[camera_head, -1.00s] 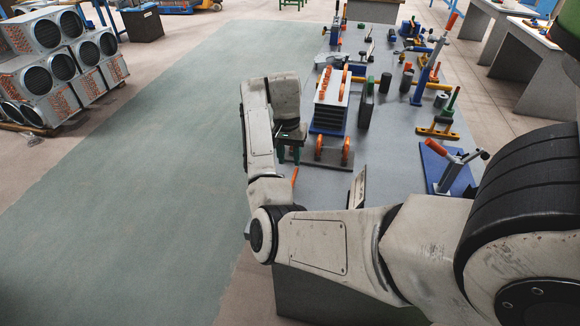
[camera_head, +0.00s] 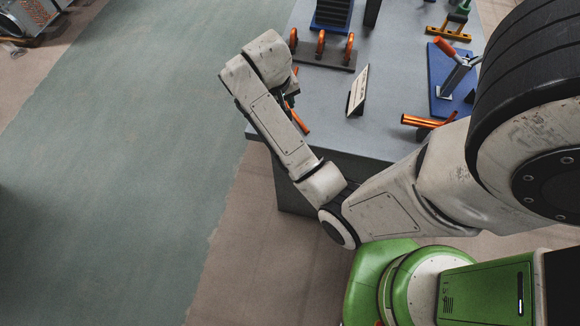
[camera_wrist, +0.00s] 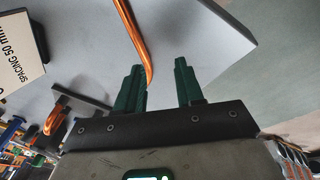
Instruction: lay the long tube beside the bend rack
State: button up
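A copper-orange tube (camera_head: 298,118) lies near the left edge of the grey table, partly hidden by my arm. In the wrist view the tube (camera_wrist: 133,40) runs down from the top edge, and its near end shows between my green fingers, closer to the left one. My gripper (camera_wrist: 157,66) is open, with a wide gap between the fingers; I cannot tell whether a finger touches the tube. The gripper is mostly hidden behind my arm in the head view. The bend rack (camera_head: 325,61), a dark base with orange bends standing on it, is beyond the gripper.
A small sign (camera_head: 358,90) stands right of the tube; in the wrist view it reads "SPACING 50 mm". Another orange tube (camera_head: 422,121) lies further right, partly hidden by my arm. A blue-based tool (camera_head: 448,80) stands beyond it. Bare table lies between rack and sign.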

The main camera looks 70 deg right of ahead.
jog(key=s+a+f+n+y, duration=0.1)
jog(key=s+a+n, duration=0.2)
jog(key=a, duration=0.4)
jog(key=s+a+f+n, duration=0.2)
jog(key=s+a, duration=0.1)
jog(key=a, duration=0.4)
jog(key=s+a+f+n+t+y, duration=0.1)
jog(key=s+a+n, duration=0.2)
jog(key=a, duration=0.4)
jog(key=shift+a+f+n+y, duration=0.15)
jog(key=shift+f+n+y, duration=0.05)
jog(key=shift+n+y, duration=0.1)
jog(key=shift+f, duration=0.15)
